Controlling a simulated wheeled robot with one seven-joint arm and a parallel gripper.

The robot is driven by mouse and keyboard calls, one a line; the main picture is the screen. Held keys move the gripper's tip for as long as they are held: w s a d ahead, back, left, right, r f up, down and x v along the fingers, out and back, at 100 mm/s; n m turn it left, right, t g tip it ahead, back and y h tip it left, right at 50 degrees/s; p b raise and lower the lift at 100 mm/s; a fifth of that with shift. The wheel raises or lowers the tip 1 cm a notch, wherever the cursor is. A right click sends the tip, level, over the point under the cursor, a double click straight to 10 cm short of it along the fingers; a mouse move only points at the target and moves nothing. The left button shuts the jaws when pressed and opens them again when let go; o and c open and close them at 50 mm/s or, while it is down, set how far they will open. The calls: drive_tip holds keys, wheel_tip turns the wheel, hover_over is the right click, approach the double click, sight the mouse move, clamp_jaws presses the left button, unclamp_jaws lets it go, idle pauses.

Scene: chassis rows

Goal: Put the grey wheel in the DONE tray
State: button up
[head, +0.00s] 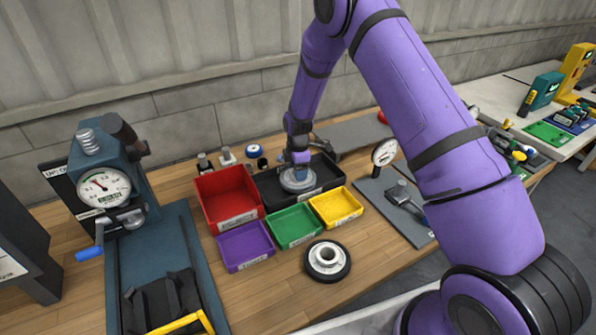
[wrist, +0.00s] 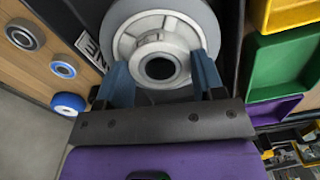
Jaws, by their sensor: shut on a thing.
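The grey wheel (head: 297,182) is a round, pale grey disc with a hub. My gripper (head: 299,166) is shut on it from above, and the wheel is low over or inside the black tray. I cannot tell whether it touches the tray floor. In the wrist view the two blue fingers of my gripper (wrist: 163,64) clasp the hub of the wheel (wrist: 127,45). The black tray (head: 268,190) stands behind the green and yellow bins. Its label is partly hidden; letters like "NE" show in the wrist view.
Red (head: 225,189), purple (head: 245,246), green (head: 294,226) and yellow (head: 336,207) bins stand close around the tray. A black-tyred wheel (head: 327,260) lies in front. A blue gauge press (head: 104,187) stands left. A dial gauge (head: 385,153) stands right.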

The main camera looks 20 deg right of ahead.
drive_tip(key=shift+f, duration=0.4)
drive_tip(key=shift+f, duration=0.1)
drive_tip(key=o, duration=1.2)
drive_tip(key=shift+c, duration=0.2)
wheel_tip(320, 180, up, 12)
drive_tip(key=shift+r, duration=0.2)
